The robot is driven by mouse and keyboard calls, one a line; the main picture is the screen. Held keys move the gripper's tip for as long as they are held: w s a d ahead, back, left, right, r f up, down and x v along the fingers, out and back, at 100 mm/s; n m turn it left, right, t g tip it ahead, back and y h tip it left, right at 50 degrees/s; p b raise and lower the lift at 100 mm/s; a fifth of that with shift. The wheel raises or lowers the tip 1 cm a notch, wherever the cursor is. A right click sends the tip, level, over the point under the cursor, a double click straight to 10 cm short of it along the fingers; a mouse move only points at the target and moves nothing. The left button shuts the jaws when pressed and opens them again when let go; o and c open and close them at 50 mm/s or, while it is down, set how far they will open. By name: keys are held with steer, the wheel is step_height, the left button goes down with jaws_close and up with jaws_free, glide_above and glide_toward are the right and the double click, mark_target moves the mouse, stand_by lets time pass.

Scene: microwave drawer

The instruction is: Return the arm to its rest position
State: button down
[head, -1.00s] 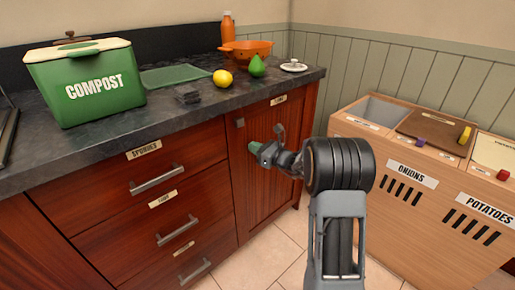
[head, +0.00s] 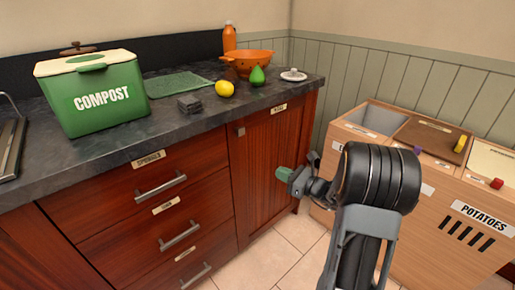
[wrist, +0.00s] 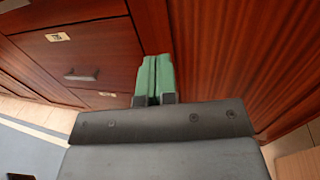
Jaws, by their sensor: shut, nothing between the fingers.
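My gripper (head: 283,174) is at the end of my bent arm in the head view, in front of the red-brown cabinet door (head: 268,180). Its green fingertips point left toward the cabinet front. In the wrist view the two green fingers (wrist: 153,75) lie side by side, shut and empty. They point at the cabinet front, near the upright edge between the drawers and the door. In the head view my arm's dark rounded joint hides part of the bin unit at right.
Drawers with bar handles (head: 180,236) are at left. A wooden bin unit (head: 480,232) stands at right. Tiled floor (head: 295,232) shows between.

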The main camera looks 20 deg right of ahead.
steer(key=s+a+r+n+g+h+p, duration=0.1)
steer(key=s+a+r+n+g+p, duration=1.05)
steer(key=a+r+n+p, duration=0.4)
steer(key=s+d+r+n+h+p, duration=0.3)
steer(key=s+r+n+h+p, duration=0.1)
steer(key=r+n+h+p, duration=0.1)
steer(key=s+d+r+n+h+p, duration=0.2)
steer(key=s+r+n+h+p, duration=0.2)
steer(key=r+n+p, duration=0.3)
step_height(320, 180, up, 4)
steer(key=shift+s+d+r+n+t+h+p, duration=0.15)
steer(key=shift+d+n+t+h+p, duration=0.25)
steer(key=shift+p, duration=0.8)
